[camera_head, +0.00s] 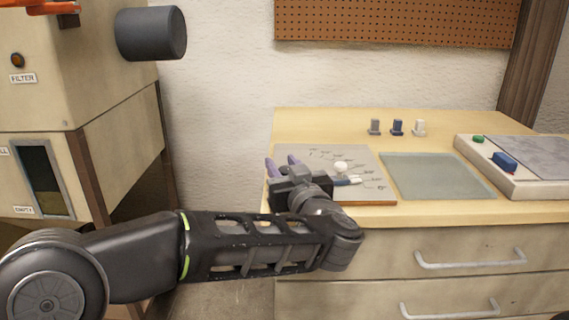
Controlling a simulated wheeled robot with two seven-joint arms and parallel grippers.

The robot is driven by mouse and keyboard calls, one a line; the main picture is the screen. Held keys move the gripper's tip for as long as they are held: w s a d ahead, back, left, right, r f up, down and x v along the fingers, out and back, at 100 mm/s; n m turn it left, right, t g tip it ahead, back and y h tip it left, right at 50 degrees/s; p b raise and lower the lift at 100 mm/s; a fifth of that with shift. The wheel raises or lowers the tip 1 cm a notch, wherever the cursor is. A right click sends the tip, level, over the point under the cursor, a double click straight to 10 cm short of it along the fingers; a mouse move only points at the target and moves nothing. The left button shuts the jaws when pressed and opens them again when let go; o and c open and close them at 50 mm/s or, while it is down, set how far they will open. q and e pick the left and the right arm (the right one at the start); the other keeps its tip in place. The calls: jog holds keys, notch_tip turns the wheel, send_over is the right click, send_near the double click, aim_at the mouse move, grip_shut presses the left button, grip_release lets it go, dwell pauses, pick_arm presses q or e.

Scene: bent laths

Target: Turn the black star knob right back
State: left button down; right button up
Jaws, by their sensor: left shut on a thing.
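A grey board (375,160) with a printed dial scale and a wooden front edge lies on the bench's left part. It bears a round white knob (341,167) and a blue-and-white pointer (347,182). My left gripper (281,164) is over the board's left edge, its two purple-grey fingers pointing away from me. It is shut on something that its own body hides. No black star knob can be made out; the gripper and wrist cover part of the board. My right gripper is not in view.
Three small pegs (397,128) stand at the bench's back. A grey-green mat (436,175) lies bare to the board's right, beside a control box (508,175). Drawers (470,257) are below. A beige machine (110,135) stands left, a dark cylinder (151,34) at its upper right.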

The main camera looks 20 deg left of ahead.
pick_arm(q)
jog(key=shift+f, duration=0.15)
jog(key=c, duration=1)
grip_release()
jog(key=shift+s+d, duration=0.1)
jog(key=shift+b+v, duration=1.7)
jog(key=shift+v, duration=0.95)
jog(key=shift+s+d, duration=0.35)
jog(key=shift+d, duration=0.05)
jog(key=shift+s+d+b, duration=0.2)
jog(key=shift+s+b, duration=0.2)
jog(key=shift+s, duration=0.15)
